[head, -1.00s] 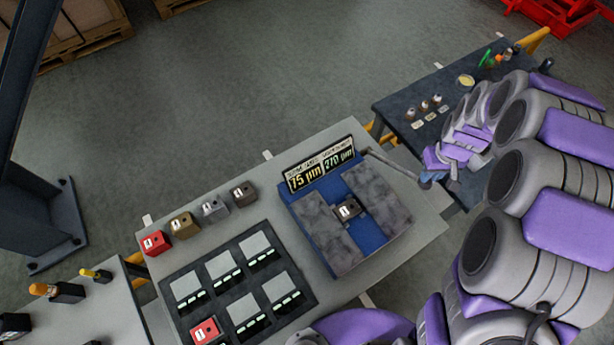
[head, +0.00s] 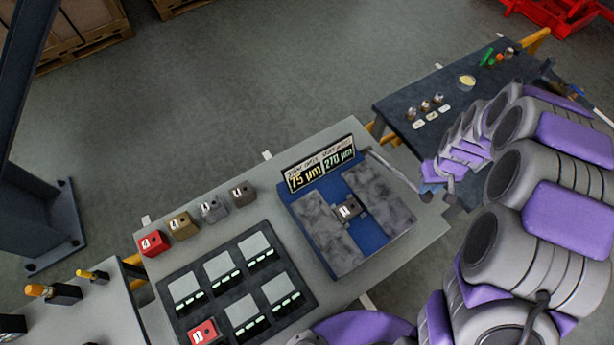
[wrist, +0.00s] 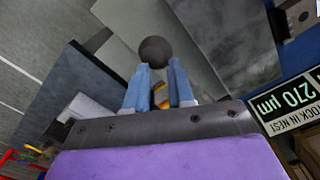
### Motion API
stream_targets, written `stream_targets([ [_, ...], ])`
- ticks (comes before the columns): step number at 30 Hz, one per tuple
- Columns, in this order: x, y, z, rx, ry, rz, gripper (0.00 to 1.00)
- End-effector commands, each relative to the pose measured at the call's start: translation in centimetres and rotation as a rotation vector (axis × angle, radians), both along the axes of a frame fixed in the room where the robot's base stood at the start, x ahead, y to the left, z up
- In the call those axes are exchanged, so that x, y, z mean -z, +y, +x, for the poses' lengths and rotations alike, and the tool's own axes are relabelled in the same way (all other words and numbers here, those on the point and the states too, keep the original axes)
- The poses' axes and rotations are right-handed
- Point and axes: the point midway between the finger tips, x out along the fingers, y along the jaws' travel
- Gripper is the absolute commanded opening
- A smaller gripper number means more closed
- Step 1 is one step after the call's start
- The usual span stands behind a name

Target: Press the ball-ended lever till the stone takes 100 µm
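The lever's grey rod (head: 392,168) slopes from the back right corner of the blue lapping unit (head: 296,212) toward my gripper (head: 432,187). In the wrist view its dark ball end (wrist: 155,51) is just beyond the blue fingertips of my gripper (wrist: 159,70). The fingers stand a narrow gap apart with nothing between them; whether they touch the ball is unclear. The grey mottled stone (head: 322,234) lies in slabs on the unit, with a small labelled block (head: 349,209) between them. The display (head: 320,170) reads 75 µm at left and 270 µm at right.
Several coloured blocks (head: 183,226) line the bench's back edge. A black tray (head: 190,270) with pale pads and a red block (head: 203,331) is at front. A dark side table (head: 400,97) with small parts is behind my arm.

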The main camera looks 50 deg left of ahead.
Motion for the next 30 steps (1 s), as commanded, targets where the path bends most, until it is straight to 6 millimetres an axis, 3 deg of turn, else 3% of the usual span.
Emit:
stream_targets([
  [9, 2.4, -1.2, -0.2, 0.001, 0.001, 0.0, 0.21],
  [23, 2.9, -1.5, -0.3, 0.001, 0.002, 0.0, 0.21],
  [30, 4.5, -1.8, -0.4, 0.002, 0.006, -0.001, 0.21],
])
